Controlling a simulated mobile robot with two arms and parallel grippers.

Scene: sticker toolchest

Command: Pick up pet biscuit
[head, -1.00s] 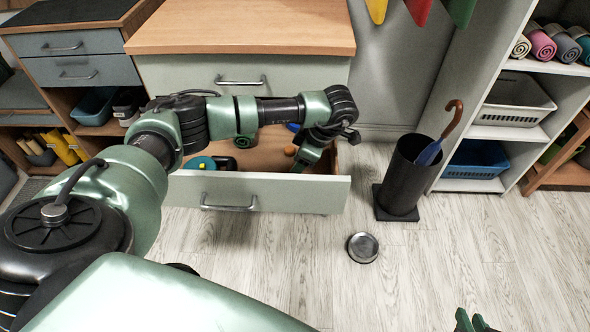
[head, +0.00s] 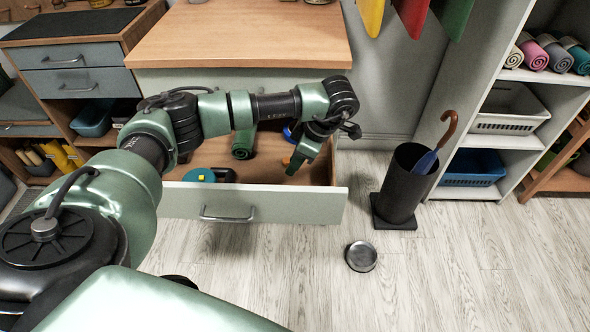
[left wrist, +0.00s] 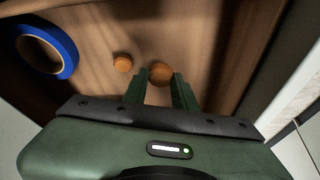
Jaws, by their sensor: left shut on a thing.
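A round orange-brown pet biscuit (left wrist: 160,73) lies between the two green fingertips of my left gripper (left wrist: 161,80) in the left wrist view. The gripper is shut on it, low inside the open drawer (head: 255,203). A second, smaller round brown piece (left wrist: 122,62) lies just outside the left finger, apart from it. In the head view my left gripper (head: 294,166) reaches down into the drawer's right end, and a bit of orange-brown (head: 286,160) shows beside it. The held biscuit is mostly hidden there. My right gripper is not in view.
In the drawer, a blue tape roll (left wrist: 47,48) lies near the gripper and a teal round tool (head: 200,175) at the left. The wooden worktop (head: 240,36) overhangs behind. A black umbrella stand (head: 403,188) and a metal bowl (head: 361,256) stand on the floor.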

